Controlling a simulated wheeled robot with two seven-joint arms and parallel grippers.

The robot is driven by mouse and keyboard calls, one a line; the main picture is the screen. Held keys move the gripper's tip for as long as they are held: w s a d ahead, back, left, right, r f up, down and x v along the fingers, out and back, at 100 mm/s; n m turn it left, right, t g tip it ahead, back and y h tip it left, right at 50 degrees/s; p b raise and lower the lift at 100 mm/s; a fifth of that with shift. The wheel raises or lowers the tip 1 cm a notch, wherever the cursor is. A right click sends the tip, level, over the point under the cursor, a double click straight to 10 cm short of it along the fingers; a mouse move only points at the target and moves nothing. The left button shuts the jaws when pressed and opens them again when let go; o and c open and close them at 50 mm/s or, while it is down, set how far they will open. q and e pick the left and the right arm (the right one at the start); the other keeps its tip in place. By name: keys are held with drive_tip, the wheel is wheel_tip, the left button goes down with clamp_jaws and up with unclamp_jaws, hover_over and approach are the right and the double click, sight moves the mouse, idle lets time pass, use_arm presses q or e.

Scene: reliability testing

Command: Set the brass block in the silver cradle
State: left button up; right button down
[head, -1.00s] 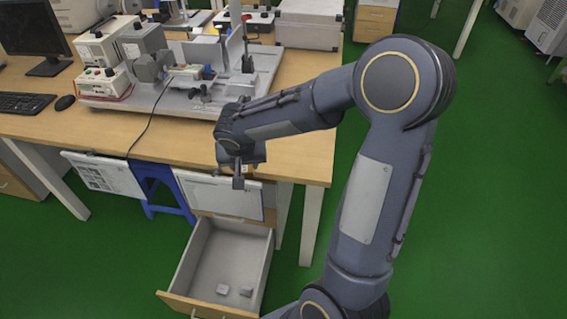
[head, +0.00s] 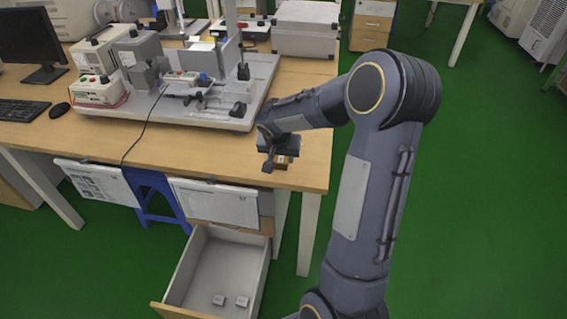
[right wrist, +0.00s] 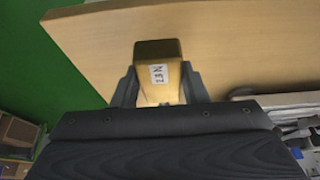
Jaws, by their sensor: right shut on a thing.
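The brass block (right wrist: 158,62) is a gold-coloured box with a small white lettered label. In the right wrist view my right gripper (right wrist: 158,84) is shut on it, one finger on each side. In the head view the right gripper (head: 277,152) is over the front right part of the wooden table, with a bit of the block (head: 283,163) showing below it. The silver cradle cannot be told apart surely; a pale metal fixture (head: 236,91) stands on the test rig's right part, behind the gripper. My left gripper is not in view.
The grey rig base (head: 190,114) holds several devices. An open drawer (head: 258,277) below the table has two small grey blocks (head: 219,299) inside. A grey case (head: 306,28) stands at the back right. The table's front strip is mostly bare.

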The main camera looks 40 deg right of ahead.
drive_tip(key=shift+w+d+f, duration=0.1)
drive_tip(key=shift+d+f, duration=0.2)
drive_tip(key=shift+w+d+f, duration=0.1)
drive_tip(key=shift+d+f, duration=0.05)
drive_tip(key=shift+f, duration=0.8)
drive_tip(key=shift+d+f, duration=0.1)
drive_tip(key=shift+f, duration=0.85)
drive_tip(key=shift+f+b, duration=0.15)
drive_tip(key=shift+b, duration=0.2)
drive_tip(key=c, duration=0.8)
unclamp_jaws()
drive_tip(key=shift+c, duration=0.2)
